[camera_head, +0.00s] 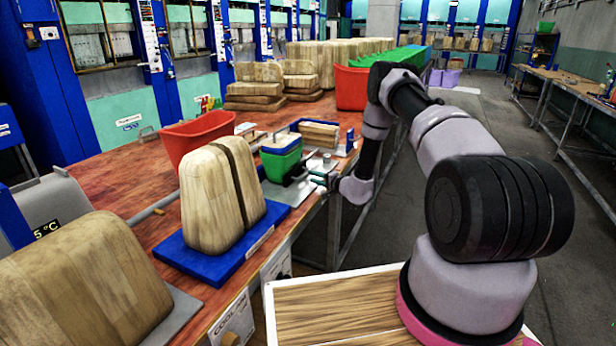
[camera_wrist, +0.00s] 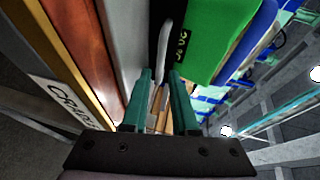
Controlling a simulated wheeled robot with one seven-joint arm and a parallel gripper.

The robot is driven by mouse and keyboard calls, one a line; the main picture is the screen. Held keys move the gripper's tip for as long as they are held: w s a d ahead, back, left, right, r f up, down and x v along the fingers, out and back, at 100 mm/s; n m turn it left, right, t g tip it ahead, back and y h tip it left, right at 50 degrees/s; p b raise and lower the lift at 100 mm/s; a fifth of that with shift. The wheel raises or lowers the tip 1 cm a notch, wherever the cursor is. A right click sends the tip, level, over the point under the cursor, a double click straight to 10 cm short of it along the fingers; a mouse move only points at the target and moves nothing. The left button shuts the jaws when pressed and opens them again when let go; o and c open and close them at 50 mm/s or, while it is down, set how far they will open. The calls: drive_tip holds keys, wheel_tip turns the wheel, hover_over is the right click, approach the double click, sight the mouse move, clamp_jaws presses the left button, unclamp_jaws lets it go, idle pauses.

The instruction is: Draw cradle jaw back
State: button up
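The cradle stands on the front bench as a grey plate (camera_head: 294,194) with a dark jaw bar (camera_head: 295,177) beside a green block (camera_head: 282,160). In the wrist view the green block (camera_wrist: 214,38) with yellow print is just beyond my fingers, beside a black gap and a grey strip. My gripper (camera_head: 322,181) is at the bench edge, close to the cradle's near side. In the wrist view its teal fingers (camera_wrist: 160,80) stand apart. A thin pale bar shows between them; I cannot tell whether they touch it. A label (camera_wrist: 68,102) beginning "CRAD" is on the bench front.
A wood-patterned split block (camera_head: 222,195) stands on a blue tray (camera_head: 215,264) left of the cradle. A red bin (camera_head: 196,137) is behind it. A blue-rimmed tray (camera_head: 318,134) lies just beyond the cradle.

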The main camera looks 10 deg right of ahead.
sight(308, 182)
drive_tip(key=shift+x, duration=2.3)
drive_tip(key=shift+c, duration=0.4)
clamp_jaws()
drive_tip(key=shift+s, duration=0.1)
